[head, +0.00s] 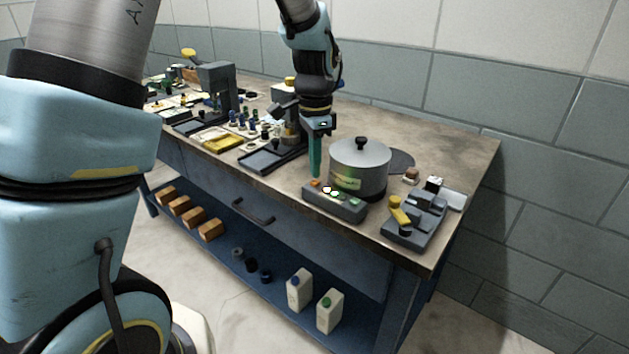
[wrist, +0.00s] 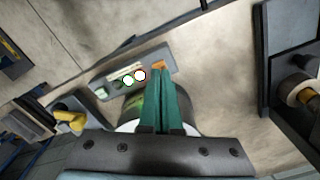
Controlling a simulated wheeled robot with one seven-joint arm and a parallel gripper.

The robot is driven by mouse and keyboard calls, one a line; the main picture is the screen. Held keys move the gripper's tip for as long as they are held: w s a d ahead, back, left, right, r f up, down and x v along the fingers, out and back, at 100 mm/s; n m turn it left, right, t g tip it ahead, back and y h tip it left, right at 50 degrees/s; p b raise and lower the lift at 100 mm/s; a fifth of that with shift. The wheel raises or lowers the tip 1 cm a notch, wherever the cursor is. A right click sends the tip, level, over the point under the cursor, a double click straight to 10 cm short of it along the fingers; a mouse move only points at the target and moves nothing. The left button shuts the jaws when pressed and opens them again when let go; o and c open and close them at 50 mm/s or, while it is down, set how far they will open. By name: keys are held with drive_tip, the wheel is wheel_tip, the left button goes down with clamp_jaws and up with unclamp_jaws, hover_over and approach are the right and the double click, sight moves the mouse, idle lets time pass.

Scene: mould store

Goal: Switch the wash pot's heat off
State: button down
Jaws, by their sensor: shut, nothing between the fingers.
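The wash pot (head: 360,168) is a grey lidded pot with a black knob, standing on the bench at the right. A grey control box (head: 335,203) sits in front of it, with an orange button (head: 315,183) at its left end, lit lamps in the middle and green at its right end. My gripper (head: 315,174) points down with its green fingers shut and empty, just above the orange button. In the wrist view the fingertips (wrist: 164,72) overlap the orange button (wrist: 159,64) at one end of the control box (wrist: 120,82). I cannot tell whether they touch it.
A grey device with yellow parts (head: 412,222) stands right of the control box. A black tray (head: 266,160) and a yellow item (head: 220,139) lie to the left. White bottles (head: 300,290) stand on the lower shelf (head: 262,300). The bench's right back corner is bare.

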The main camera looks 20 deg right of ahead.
sight(315, 181)
drive_tip(key=shift+f+b, duration=0.55)
drive_tip(key=shift+f, duration=0.45)
idle(0.3)
wheel_tip(315, 181, up, 10)
drive_tip(key=p, duration=0.8)
idle(0.5)
drive_tip(key=s+a+n, duration=0.2)
drive_tip(key=a+n, duration=0.6)
drive_tip(key=a, duration=0.7)
drive_tip(key=s+a+n+t, duration=0.1)
drive_tip(key=s+a+n, duration=0.1)
drive_tip(key=a+n, duration=0.7)
drive_tip(key=a, duration=0.6)
drive_tip(key=shift+r+t, duration=0.3)
